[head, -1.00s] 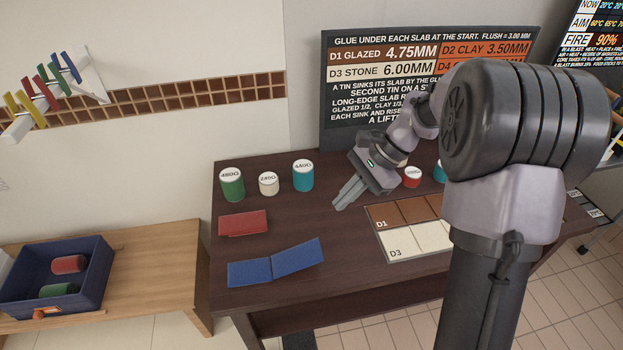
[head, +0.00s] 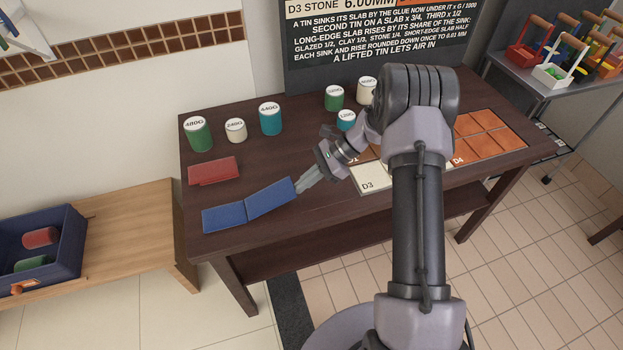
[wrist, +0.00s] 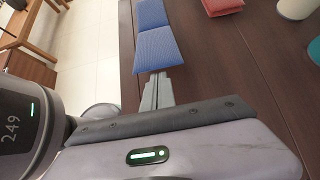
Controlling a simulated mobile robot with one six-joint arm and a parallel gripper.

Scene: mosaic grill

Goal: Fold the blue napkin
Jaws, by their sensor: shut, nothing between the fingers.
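The blue napkin (head: 247,205) lies on the dark table as two flat panels joined at a crease, its right panel angled up toward the right. It also shows in the wrist view (wrist: 156,49), with its near edge by my fingertips. My gripper (head: 300,186) is shut and empty, its fingertips at the right end of the napkin. In the wrist view my gripper's fingers (wrist: 157,80) point at the napkin's near edge; I cannot tell whether they touch it.
A folded red napkin (head: 213,170) lies behind the blue one. Tins, including a green one (head: 198,134) and a teal one (head: 270,119), stand at the back. A slab board (head: 372,183) lies to the right. The table's front left is clear.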

